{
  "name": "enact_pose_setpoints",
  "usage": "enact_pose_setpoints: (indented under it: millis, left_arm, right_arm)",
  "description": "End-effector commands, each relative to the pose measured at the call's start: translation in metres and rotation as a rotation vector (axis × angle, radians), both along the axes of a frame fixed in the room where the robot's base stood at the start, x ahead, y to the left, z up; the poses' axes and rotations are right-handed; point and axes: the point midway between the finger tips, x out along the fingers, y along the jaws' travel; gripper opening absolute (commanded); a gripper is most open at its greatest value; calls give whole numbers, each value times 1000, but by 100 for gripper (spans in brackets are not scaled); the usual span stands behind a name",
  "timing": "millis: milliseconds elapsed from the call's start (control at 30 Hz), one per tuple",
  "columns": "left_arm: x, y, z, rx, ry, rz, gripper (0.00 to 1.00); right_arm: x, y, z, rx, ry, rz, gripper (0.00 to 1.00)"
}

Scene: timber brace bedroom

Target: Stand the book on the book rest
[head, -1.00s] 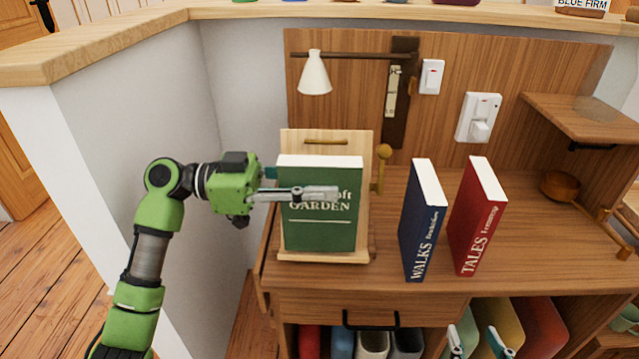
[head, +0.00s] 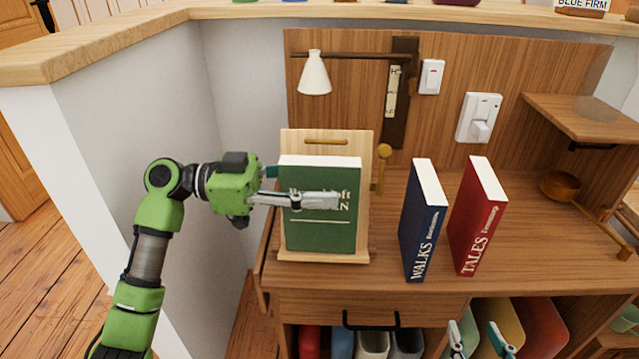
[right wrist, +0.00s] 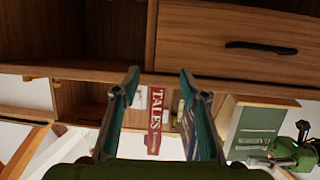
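The green book (head: 322,235) stands upright, leaning back on the wooden book rest (head: 288,142), its lower edge at the front ledge. My left gripper (head: 318,190) reaches in from the left around the book. One finger lies in front of the cover, hiding part of the title, and seems clear of it. The other finger is mostly hidden behind the book. My right gripper (head: 478,340) is open and empty at the bottom edge. The right wrist view shows its spread fingers (right wrist: 160,85) and the green book (right wrist: 258,135) in the distance.
A blue book (head: 422,225) and a red book (head: 478,215) stand on the desk right of the rest. A lamp (head: 314,75) hangs behind. A shelf (head: 585,115) and a wooden bowl (head: 560,186) are at right. The desk between them is clear.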

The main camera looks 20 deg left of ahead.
Motion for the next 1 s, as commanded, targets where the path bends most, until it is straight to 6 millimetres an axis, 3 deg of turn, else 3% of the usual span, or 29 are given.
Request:
enact_pose_setpoints:
  millis: [167,533,700,1000]
  left_arm:
    - [0,0,21,1,-7,0,41]
    - [0,0,88,0,-7,1,41]
    - [0,0,99,-1,-4,0,41]
    - [0,0,101,-2,-4,0,41]
  right_arm:
    - [0,0,0,0,1,0,40]
    - [0,0,0,0,1,0,40]
    - [0,0,0,0,1,0,40]
    - [0,0,0,0,1,0,40]
